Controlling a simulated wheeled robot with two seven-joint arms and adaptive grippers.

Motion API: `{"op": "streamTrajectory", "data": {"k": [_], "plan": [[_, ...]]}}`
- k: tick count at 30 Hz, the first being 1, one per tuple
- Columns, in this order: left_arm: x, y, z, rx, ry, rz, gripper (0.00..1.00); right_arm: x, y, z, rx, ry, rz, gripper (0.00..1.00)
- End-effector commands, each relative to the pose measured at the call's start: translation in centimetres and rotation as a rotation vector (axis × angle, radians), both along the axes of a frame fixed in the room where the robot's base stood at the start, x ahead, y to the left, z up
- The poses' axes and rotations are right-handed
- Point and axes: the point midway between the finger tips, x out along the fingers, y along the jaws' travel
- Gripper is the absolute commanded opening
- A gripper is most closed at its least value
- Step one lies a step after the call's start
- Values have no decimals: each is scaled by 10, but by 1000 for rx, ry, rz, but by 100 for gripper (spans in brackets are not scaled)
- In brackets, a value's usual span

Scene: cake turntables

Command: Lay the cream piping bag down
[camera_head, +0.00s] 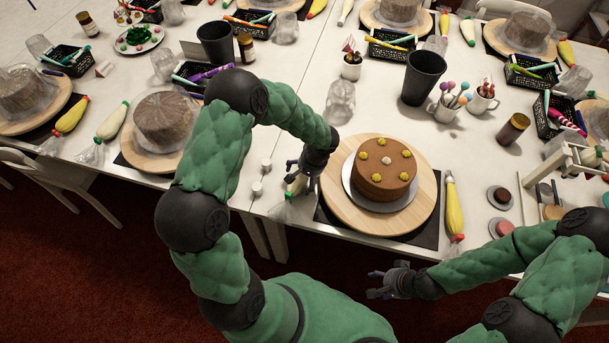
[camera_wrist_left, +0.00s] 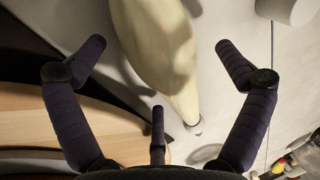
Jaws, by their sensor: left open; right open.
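The cream piping bag (camera_head: 296,187) lies on the white table, just left of the wooden turntable, mostly hidden under my left gripper in the head view. In the left wrist view the pale bag (camera_wrist_left: 160,40) lies between the spread fingers, its narrow tip pointing down the picture. My left gripper (camera_head: 303,178) is open above it, with a gap between each finger and the bag. My right gripper (camera_head: 383,283) is open and empty, in front of the table edge.
A brown cake (camera_head: 383,183) with yellow dollops stands on the turntable (camera_head: 340,200). A yellow piping bag (camera_head: 454,212) lies to its right. Two small white cylinders (camera_head: 257,188) stand left of the gripper. A clear jar (camera_head: 340,100) and black cup (camera_head: 423,78) stand behind.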

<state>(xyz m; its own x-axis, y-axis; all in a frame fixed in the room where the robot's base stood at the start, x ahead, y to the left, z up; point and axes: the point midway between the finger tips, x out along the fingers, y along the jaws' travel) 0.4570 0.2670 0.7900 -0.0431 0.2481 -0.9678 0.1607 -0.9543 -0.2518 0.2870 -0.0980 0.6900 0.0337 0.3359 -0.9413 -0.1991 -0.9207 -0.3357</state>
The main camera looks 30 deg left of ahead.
Motion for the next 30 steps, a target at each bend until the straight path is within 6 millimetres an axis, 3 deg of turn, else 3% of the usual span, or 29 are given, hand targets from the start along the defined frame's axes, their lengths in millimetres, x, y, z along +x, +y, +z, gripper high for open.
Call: {"op": "streamTrajectory", "data": {"k": [8,21,30], "plan": [[1,-2,9,1,-1,-1,100,0,0,0,0,0,0,57],[5,-23,87,0,-4,-1,100,0,0,0,0,0,0,57],[5,-30,114,-1,-1,0,100,0,0,0,0,0,0,57]]}}
